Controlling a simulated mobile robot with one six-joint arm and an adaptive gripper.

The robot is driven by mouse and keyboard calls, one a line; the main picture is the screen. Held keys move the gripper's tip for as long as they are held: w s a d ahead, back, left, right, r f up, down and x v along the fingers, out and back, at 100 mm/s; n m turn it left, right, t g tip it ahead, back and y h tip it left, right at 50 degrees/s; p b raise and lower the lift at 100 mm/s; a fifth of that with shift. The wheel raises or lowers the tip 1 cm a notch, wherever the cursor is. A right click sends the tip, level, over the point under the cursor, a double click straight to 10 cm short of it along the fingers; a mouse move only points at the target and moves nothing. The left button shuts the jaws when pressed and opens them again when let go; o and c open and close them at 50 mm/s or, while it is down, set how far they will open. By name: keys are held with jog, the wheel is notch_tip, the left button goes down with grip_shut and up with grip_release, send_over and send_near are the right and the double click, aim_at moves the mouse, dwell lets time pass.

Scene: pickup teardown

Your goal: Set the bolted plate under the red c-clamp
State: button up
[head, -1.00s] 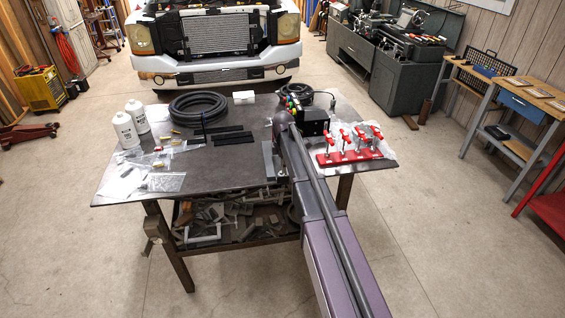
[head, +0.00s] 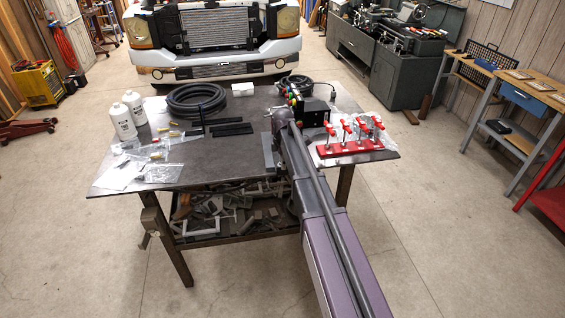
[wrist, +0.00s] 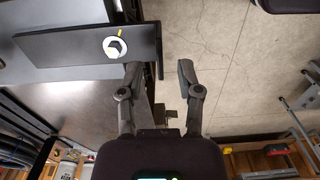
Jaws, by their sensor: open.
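A dark flat plate with a pale round bolt head or nut and a yellow mark, which looks like the bolted plate (wrist: 60,47), fills the upper left of the wrist view by the bench edge. My gripper (wrist: 160,75) is open, its fingers apart. The left finger overlaps the plate's right end; I cannot tell if they touch. In the head view my arm hides the fingertips. Several red clamps (head: 347,130) stand on a red base (head: 350,148) at the bench's right; I cannot tell which is the c-clamp.
The bench (head: 220,165) carries a coiled black hose (head: 197,103), black bars (head: 232,129), two white bottles (head: 124,122), plastic bags and a black box (head: 311,111). Metal scraps fill the lower shelf (head: 235,205).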

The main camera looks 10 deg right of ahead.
aim_at(283, 173)
jog(key=shift+f+b, duration=1.4)
jog(key=shift+f, duration=0.4)
grip_shut()
